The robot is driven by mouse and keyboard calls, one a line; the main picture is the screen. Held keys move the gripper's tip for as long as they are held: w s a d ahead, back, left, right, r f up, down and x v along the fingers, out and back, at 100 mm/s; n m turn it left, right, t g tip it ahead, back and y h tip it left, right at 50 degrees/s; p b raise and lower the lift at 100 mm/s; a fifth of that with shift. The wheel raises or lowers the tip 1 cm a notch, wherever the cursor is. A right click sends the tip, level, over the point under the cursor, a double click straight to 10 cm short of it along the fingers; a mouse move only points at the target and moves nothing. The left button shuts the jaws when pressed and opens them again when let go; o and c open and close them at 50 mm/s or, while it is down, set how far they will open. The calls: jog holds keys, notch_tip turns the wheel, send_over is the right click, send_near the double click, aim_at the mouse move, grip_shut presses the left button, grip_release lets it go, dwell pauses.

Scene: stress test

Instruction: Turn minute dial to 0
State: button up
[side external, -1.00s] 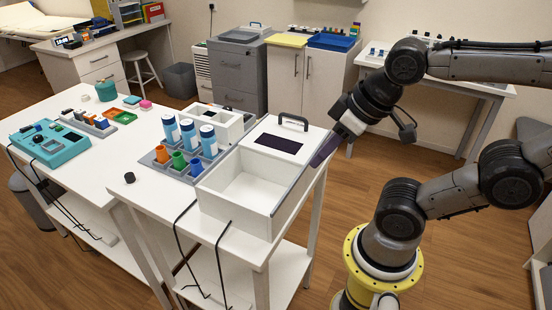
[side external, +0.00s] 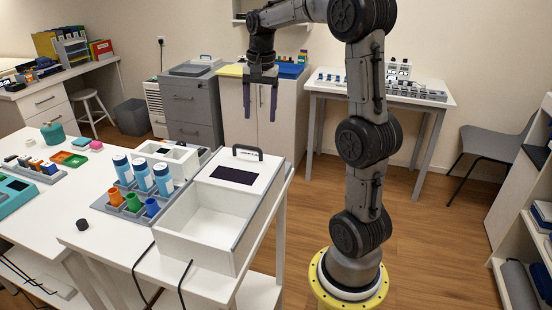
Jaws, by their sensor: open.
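No dial marked for minutes can be made out. A small black knob-like piece (side external: 82,224) sits on the white table near its front edge. A white box (side external: 200,258) with an open, empty-looking bay, a dark panel (side external: 234,175) and a black handle stands on the table's right part. A teal device (side external: 12,195) is cut off at the left edge, so most of its controls are out of view. My gripper (side external: 260,112) hangs in the air with its two dark fingers pointing down, apart and empty. In the picture it is above and beyond the white box, in front of the cabinets.
A grey rack (side external: 122,206) holds blue-and-white bottles and coloured cups left of the box. A white open container (side external: 172,158) is behind it. Black cables hang over the table's front edge. A side table (side external: 440,97) with small items stands at the back right.

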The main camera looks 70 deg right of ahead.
jog(key=s+d+f+m, duration=0.2)
jog(key=s+d+f, duration=0.1)
jog(key=d+f, duration=0.15)
jog(key=shift+g+y, duration=0.3)
jog(key=shift+g, duration=0.1)
jog(key=f, duration=1.3)
jog(key=shift+w+d, duration=0.2)
jog(key=shift+d, duration=0.2)
grip_shut()
